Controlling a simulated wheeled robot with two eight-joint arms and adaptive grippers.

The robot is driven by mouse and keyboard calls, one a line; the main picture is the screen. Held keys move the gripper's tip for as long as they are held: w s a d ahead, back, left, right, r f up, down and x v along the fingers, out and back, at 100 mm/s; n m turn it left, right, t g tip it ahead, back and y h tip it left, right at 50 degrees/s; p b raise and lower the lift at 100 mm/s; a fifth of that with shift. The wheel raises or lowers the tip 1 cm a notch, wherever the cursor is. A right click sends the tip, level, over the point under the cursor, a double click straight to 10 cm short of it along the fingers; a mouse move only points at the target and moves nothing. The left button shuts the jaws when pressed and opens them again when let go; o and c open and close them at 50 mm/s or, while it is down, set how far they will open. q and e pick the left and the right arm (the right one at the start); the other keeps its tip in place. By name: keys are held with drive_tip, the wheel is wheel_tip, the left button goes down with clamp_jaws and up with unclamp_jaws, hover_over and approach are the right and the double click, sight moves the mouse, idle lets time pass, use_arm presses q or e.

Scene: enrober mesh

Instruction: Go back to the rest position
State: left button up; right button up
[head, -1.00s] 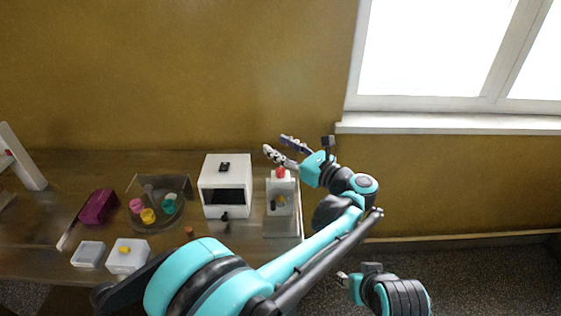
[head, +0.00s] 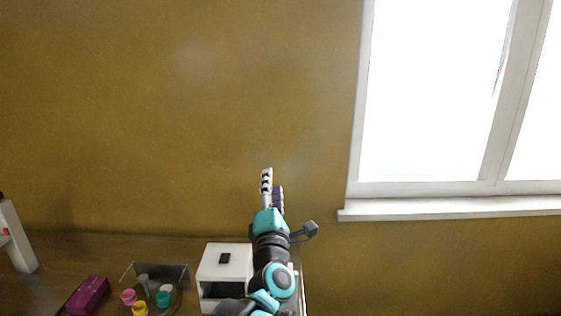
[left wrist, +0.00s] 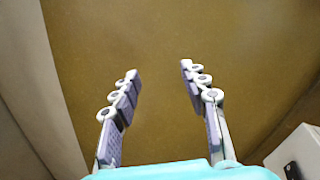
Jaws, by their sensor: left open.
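My left gripper (head: 272,190) points upward in front of the yellow-brown wall in the head view, above the right end of the table. In the left wrist view its two fingers (left wrist: 160,72) stand apart with nothing between them, so it is open and empty. Its arm covers part of the white box-shaped machine (head: 224,262) below it. My right gripper does not show in either view now.
The wooden table (head: 70,250) holds a purple block (head: 88,294), a pink cup (head: 129,297), a yellow cup (head: 140,308) and a white stand (head: 18,238) at the far left. A window sill (head: 450,208) juts out at the right. The wall space above the table is clear.

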use_arm(q)
drive_tip(key=s+a+f+m+g, duration=0.4)
drive_tip(key=s+f+m, duration=0.3)
drive_tip(key=s+f, duration=0.2)
drive_tip(key=s+a+f+m+g, duration=0.5)
drive_tip(key=s+f+m, duration=0.3)
drive_tip(key=f, duration=0.5)
drive_tip(key=s+a+f+m+g, duration=0.5)
drive_tip(key=s+a+f+m, duration=0.1)
drive_tip(key=s+f, duration=0.4)
drive_tip(key=shift+s+a+f+m, duration=0.4)
drive_tip(key=shift+s+m, duration=0.25)
drive_tip(key=shift+m, duration=0.15)
